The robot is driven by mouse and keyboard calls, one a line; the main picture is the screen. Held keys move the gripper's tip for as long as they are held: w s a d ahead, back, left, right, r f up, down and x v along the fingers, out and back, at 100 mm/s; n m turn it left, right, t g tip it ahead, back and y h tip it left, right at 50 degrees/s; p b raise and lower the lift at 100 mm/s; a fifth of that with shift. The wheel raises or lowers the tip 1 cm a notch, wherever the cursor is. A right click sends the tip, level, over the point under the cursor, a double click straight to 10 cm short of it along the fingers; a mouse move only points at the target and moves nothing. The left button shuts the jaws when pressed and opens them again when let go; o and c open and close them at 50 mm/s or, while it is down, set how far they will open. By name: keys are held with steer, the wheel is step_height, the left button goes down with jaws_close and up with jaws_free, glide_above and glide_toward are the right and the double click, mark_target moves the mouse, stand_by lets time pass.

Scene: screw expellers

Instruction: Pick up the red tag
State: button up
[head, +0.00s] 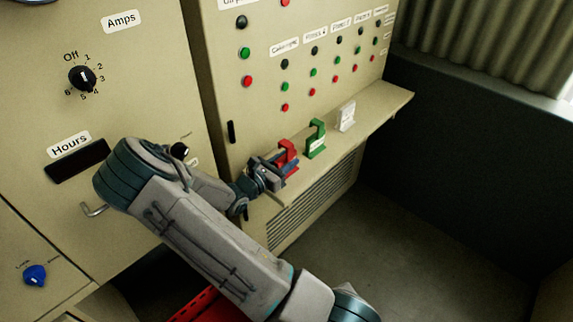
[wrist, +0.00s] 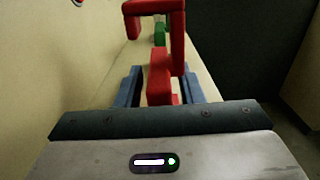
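The red tag (wrist: 159,72) stands on the shelf, with an upright stem and a hooked top frame. In the head view the red tag (head: 288,147) is at the near end of the row of tags, partly hidden by my gripper (head: 284,166). In the wrist view my gripper (wrist: 163,88) is open, with one blue finger on each side of the tag's lower part. Narrow gaps show between the fingers and the tag. The tag's base is partly hidden by the gripper body.
A green tag (head: 316,139) and a white tag (head: 346,116) stand farther along the shelf (head: 385,105). The control panel with buttons (head: 313,72) rises close along the shelf's left side. Open floor (head: 430,235) lies to the right.

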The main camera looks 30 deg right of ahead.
jaws_close()
steer(key=shift+r, duration=0.1)
